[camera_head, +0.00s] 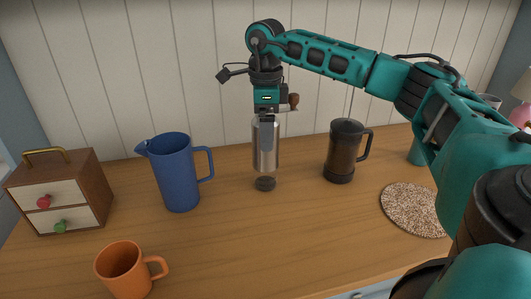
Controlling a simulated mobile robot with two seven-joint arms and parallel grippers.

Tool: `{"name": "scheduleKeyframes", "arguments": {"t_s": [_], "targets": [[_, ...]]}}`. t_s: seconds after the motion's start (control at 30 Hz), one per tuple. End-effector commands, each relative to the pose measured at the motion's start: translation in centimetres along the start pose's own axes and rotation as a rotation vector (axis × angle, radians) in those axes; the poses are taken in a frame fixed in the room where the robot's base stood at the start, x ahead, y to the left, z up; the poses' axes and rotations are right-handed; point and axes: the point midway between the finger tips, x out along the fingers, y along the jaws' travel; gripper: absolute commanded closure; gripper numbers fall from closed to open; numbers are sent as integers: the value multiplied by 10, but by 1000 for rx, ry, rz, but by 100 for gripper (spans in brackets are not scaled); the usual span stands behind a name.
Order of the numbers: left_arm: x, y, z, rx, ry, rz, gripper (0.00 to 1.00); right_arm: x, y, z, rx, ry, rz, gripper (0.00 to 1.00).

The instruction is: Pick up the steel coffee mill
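The steel coffee mill (264,160) is a shiny upright cylinder near the middle of the counter, with a crank ending in a brown knob (293,99) at its top right. A dark round patch shows just below the steel body; I cannot tell whether it is the mill's base or a shadow. My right gripper (267,136) points straight down at the mill's upper part, with a grey finger in front of the steel. The other finger is hidden, so I cannot tell whether the grip is closed on it. My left gripper is not in view.
A blue pitcher (178,175) stands left of the mill, and a dark lidded press (342,155) stands right. An orange mug (122,270) is at front left, beside a small drawer box (75,195). A speckled round mat (410,210) lies at right. The counter front centre is clear.

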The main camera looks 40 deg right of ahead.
Motion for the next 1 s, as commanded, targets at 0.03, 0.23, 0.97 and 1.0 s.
{"name": "scheduleKeyframes", "arguments": {"t_s": [0.03,0.23,0.97,1.0], "targets": [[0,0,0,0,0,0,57,0,0,0,0,0,0,5],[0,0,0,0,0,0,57,0,0,0,0,0,0,24],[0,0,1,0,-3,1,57,0,0,0,-1,-1,0,94],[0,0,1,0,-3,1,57,-1,0,1,-1,-2,-1,97]]}}
